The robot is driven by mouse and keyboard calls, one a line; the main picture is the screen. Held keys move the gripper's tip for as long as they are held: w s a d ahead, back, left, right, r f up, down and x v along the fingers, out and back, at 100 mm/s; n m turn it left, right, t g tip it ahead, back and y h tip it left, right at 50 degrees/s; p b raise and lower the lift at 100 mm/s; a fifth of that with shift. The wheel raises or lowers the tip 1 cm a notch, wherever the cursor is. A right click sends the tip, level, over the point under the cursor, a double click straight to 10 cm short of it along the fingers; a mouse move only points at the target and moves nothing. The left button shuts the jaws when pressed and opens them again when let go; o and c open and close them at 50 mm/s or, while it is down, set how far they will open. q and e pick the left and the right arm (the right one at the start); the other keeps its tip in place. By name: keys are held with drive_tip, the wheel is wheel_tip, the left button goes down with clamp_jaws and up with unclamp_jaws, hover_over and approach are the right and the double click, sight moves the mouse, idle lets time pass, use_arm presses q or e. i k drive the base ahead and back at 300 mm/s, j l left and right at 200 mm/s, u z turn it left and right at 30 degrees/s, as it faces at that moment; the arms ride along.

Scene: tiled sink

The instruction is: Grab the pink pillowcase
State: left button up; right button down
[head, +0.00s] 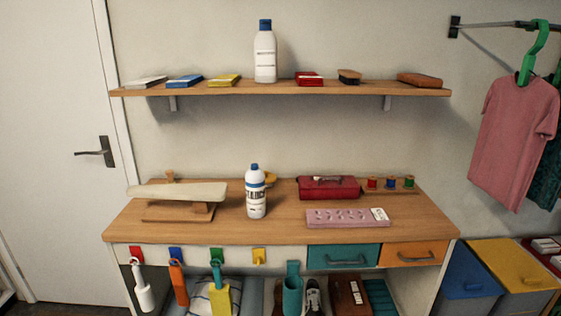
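A flat pink item with a row of darker pink marks and a white label at its right end, seemingly the folded pink pillowcase (338,218), lies on the wooden tabletop (280,228). It is near the front edge, right of the middle, above the teal drawer. Nothing rests on it or covers it. Neither my left nor my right gripper is in view.
Behind the pink item lie a red case (328,188) and a rack of thread spools (390,184). A white bottle (256,196) and small ironing board (178,192) stand left. A shelf (285,89) spans above; a pink shirt (512,140) hangs right.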

sight(359, 217)
drive_tip(key=i+l, duration=0.15)
drive_tip(key=l, duration=0.15)
drive_tip(key=i+l, duration=0.15)
drive_tip(key=l, duration=0.15)
drive_tip(key=i+l, duration=0.15)
drive_tip(key=l, duration=0.15)
drive_tip(key=i+l, duration=0.15)
drive_tip(key=l, duration=0.15)
